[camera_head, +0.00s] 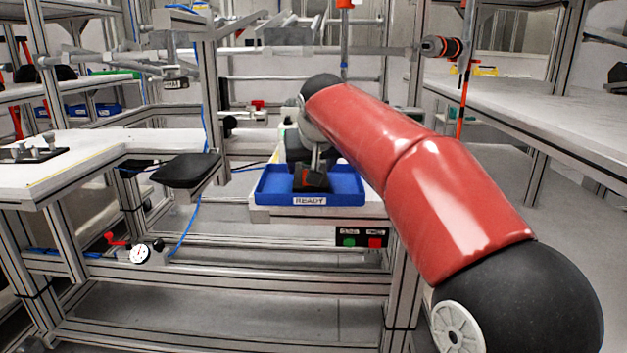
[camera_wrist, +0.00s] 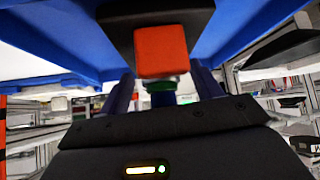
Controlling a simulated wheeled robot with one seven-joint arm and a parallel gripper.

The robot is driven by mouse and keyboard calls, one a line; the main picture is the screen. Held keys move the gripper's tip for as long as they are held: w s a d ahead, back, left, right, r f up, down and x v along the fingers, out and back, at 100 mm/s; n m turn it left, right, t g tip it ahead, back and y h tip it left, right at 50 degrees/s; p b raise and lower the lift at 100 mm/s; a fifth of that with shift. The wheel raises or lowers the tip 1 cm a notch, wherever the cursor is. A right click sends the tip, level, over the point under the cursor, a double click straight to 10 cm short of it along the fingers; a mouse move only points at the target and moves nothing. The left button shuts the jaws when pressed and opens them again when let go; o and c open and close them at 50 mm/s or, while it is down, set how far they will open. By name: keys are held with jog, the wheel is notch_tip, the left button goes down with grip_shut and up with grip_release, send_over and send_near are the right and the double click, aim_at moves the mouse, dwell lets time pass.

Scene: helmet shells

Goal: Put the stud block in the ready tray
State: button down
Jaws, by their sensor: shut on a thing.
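The ready tray (camera_head: 272,199) is blue with a READY label on its front, in the middle of the head view. The stud block (camera_head: 312,183), dark with a red part, is at the tray, inside its outline in the head view. My gripper (camera_head: 315,164) reaches down over the tray and is shut on the block. In the wrist view the block (camera_wrist: 162,52) shows an orange-red face and a dark wider part between my fingers (camera_wrist: 165,85). The blue tray (camera_wrist: 55,40) spans both sides there. I cannot tell whether the block touches the tray floor.
A panel with green and red buttons (camera_head: 362,237) sits below the tray at the right. A black pad (camera_head: 186,170) is left of the tray. A white table (camera_head: 90,150) with a dark studded plate (camera_head: 30,152) stands at the left. Metal frame posts surround the tray.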

jog(key=shift+f, duration=0.6)
jog(key=shift+r, duration=0.1)
jog(key=shift+c, duration=1.4)
grip_release()
jog(key=shift+f, duration=0.2)
jog(key=v, duration=1.2)
jog(key=s+d+f+m+g, duration=0.1)
jog(key=s+d+f, duration=0.7)
jog(key=s+f, duration=0.5)
jog(key=s+d+f+m+g+h, duration=0.1)
jog(key=s+d+f+g, duration=0.1)
jog(key=s+d+f, duration=0.6)
jog(key=s+f, duration=0.6)
jog(key=shift+s+d+f+m+h+p, duration=0.2)
jog(key=shift+d+f+m+h+p, duration=0.05)
jog(key=shift+f+m+h+p, duration=0.05)
